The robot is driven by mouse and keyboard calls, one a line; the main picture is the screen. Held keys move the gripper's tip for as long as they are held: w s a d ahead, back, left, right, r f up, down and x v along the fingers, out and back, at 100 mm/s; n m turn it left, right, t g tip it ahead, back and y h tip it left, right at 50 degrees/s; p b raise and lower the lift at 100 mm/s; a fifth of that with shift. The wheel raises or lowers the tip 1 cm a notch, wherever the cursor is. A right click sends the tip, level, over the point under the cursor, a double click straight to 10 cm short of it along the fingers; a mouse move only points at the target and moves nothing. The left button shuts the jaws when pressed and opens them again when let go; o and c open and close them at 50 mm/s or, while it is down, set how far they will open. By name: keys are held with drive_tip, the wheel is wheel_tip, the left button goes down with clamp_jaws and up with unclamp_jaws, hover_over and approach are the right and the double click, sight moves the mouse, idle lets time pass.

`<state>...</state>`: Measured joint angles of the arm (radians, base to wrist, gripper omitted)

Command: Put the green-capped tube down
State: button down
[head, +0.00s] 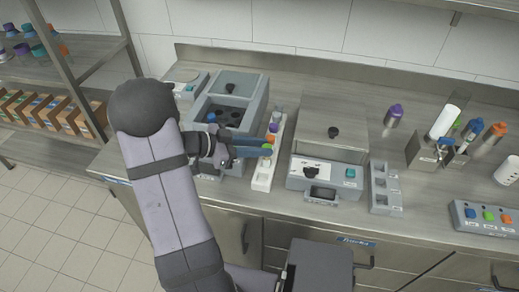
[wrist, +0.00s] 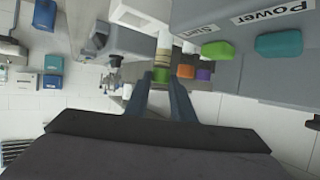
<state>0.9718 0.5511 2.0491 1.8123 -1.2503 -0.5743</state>
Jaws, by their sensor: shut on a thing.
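My gripper (head: 268,148) is shut on the green-capped tube. The green cap (wrist: 161,75) shows between the two blue-grey fingers (wrist: 160,92) in the wrist view, with a pale tube body running up from it in the picture. In the head view the cap (head: 267,147) is at the fingertips, over the white tube rack (head: 263,180). An orange cap (wrist: 185,71) and a purple cap (wrist: 203,73) stand beside it in the rack row. I cannot tell whether the tube's lower end is in a slot or above it.
A grey box machine with a round well block (head: 230,85) stands left of the rack. A lidded machine (head: 330,130) with a teal button stands close on the right. Further right are a grey slotted holder (head: 384,188) and a button panel (head: 487,216).

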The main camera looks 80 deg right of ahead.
drive_tip(key=shift+f, duration=0.65)
drive_tip(key=shift+f, duration=0.1)
drive_tip(key=c, duration=1.5)
unclamp_jaws()
drive_tip(key=b+v, duration=0.1)
drive_tip(key=v, duration=1.1)
drive_tip(key=shift+b, duration=0.4)
